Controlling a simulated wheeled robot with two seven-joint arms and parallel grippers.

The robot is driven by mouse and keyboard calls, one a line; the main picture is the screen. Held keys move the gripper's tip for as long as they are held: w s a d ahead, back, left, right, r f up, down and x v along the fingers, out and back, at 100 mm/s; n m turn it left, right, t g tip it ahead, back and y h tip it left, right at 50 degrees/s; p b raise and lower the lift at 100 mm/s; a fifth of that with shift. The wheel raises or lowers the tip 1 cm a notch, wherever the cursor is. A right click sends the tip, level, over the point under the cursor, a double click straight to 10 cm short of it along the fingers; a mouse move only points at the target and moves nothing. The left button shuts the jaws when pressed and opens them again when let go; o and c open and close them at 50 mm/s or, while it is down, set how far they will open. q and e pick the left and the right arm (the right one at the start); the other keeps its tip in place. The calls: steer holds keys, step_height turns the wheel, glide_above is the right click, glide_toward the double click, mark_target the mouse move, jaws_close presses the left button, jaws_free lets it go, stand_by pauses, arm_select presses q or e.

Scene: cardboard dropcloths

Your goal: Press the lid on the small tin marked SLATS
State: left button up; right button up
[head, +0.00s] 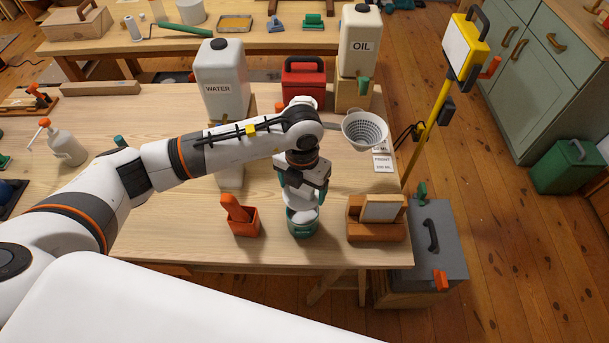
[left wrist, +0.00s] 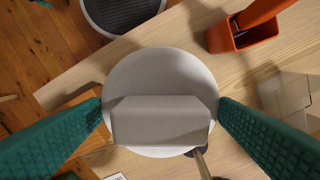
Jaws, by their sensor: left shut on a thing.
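My left gripper (head: 303,203) points down over the front part of the table. Its green fingers are shut on the grey block-shaped handle (left wrist: 162,120) of a round pale lid (left wrist: 160,68). In the head view the lid (head: 303,215) shows between the fingertips, directly over a small green tin (head: 302,230) standing on the table. I cannot tell whether the lid is seated or only resting on the rim. The tin is hidden under the lid in the left wrist view. No SLATS marking is readable. My right gripper is not in view.
An orange holder (head: 241,222) stands left of the tin, and a wooden stand with a pale card (head: 377,218) stands right. Behind are a WATER jug (head: 222,82), a red box (head: 303,80), an OIL jug (head: 360,42) and a colander (head: 364,130). The table's left front is clear.

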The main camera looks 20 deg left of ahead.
mark_target(302, 198)
arm_select(q)
steer(key=shift+s+f+b, duration=0.1)
steer(key=shift+f+b, duration=0.35)
steer(key=shift+f, duration=0.2)
step_height(302, 198, down, 3)
steer(key=shift+f+b, duration=0.15)
steer(key=shift+b, duration=0.9)
steer(key=shift+f+b, duration=0.75)
steer(key=shift+f, duration=0.1)
steer(key=shift+f+b, duration=0.15)
steer(key=shift+b, duration=0.5)
stand_by(0.5)
steer(key=o, duration=0.9)
steer(key=shift+c, duration=0.2)
